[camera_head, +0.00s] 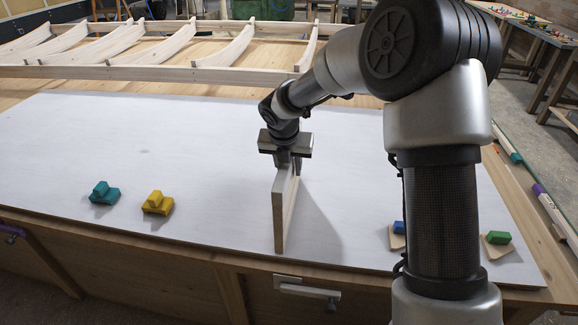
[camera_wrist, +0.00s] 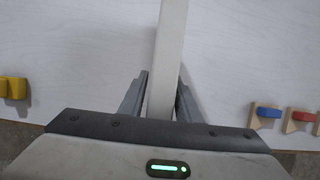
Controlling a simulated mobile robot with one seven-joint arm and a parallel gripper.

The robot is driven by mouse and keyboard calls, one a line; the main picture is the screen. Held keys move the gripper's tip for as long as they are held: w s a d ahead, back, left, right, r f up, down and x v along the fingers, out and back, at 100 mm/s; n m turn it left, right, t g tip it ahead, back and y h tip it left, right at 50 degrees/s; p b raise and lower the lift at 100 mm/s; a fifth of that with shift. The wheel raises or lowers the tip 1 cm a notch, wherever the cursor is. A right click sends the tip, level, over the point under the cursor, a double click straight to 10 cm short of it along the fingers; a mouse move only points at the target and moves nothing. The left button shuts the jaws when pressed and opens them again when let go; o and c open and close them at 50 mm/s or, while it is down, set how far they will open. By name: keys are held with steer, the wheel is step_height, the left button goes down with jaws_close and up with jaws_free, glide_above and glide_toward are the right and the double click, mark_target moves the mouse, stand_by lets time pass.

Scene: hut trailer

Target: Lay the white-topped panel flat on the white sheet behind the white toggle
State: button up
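My gripper (camera_head: 288,160) is shut on a panel (camera_head: 279,212), holding it by its upper part. The panel stands upright on edge over the middle of the white sheet (camera_head: 75,135), its narrow edge facing the front. Its lower edge is at or very near the sheet; I cannot tell if they touch. In the wrist view, the panel (camera_wrist: 168,45) runs between the two fingers (camera_wrist: 160,95). The white toggle (camera_head: 308,289) is on the table's front side, just in front of the panel. The sheet lies flat on the wooden table.
Teal blocks (camera_head: 104,193) and yellow blocks (camera_head: 158,203) sit on the sheet at left. A blue block (camera_head: 399,227) and a green block (camera_head: 498,238) on wooden bases are at right. A slatted wooden frame (camera_head: 160,73) lies behind. The sheet's left-back area is clear.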

steer(key=shift+o, duration=0.6)
steer(key=shift+r, duration=0.1)
steer(key=shift+r, duration=0.25)
steer(key=p+v, duration=0.3)
steer(key=v, duration=0.8)
steer(key=shift+s+a+r, duration=0.1)
steer(key=shift+r, duration=0.1)
steer(key=shift+c, duration=0.5)
